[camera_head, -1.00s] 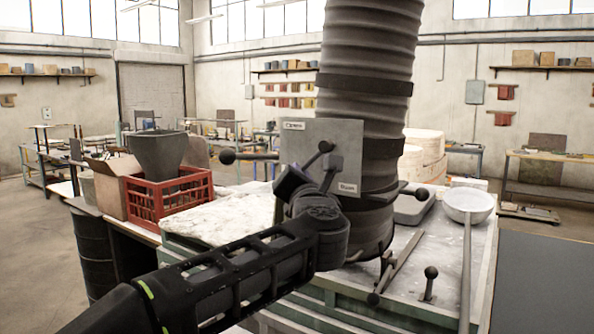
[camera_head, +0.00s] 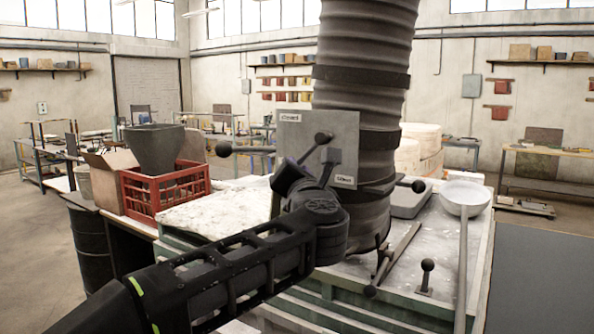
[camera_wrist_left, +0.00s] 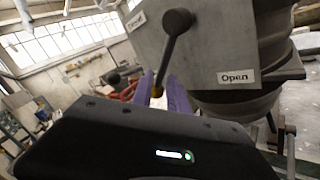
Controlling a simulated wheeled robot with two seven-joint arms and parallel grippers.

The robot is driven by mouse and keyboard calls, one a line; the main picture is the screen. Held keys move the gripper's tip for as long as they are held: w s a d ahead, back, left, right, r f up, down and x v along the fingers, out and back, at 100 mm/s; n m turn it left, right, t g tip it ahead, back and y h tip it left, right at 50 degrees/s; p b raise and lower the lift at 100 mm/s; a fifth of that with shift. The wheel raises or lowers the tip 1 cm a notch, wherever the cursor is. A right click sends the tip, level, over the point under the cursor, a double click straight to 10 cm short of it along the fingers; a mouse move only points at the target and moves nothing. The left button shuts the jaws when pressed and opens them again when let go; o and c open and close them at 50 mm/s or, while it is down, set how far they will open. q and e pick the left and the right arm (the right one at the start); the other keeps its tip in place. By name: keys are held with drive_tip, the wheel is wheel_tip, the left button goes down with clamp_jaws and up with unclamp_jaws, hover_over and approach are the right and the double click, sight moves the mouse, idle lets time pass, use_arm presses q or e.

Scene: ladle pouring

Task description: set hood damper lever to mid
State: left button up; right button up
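The damper plate (camera_head: 345,125) is a grey square on the ribbed hood duct (camera_head: 367,40). It has a "Closed" label (camera_head: 289,117) at its upper left and an "Open" label (camera_head: 343,180) at its lower right. In the head view my wrist hides the lever's lower end. My right gripper is out of view.
Ball-ended handles stick out left (camera_head: 223,149) and right (camera_head: 418,186) of the duct. Below are a bench with a ladle (camera_head: 465,195), a tray (camera_head: 410,200) and a short knobbed post (camera_head: 427,266). A red crate (camera_head: 140,197) holding a dark bucket (camera_head: 154,150) stands left.

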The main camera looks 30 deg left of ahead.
use_arm(q)
drive_tip(key=b+v, duration=0.2)
drive_tip(key=v, duration=0.4)
drive_tip(key=shift+s+d, duration=0.25)
drive_tip(key=shift+s, duration=0.05)
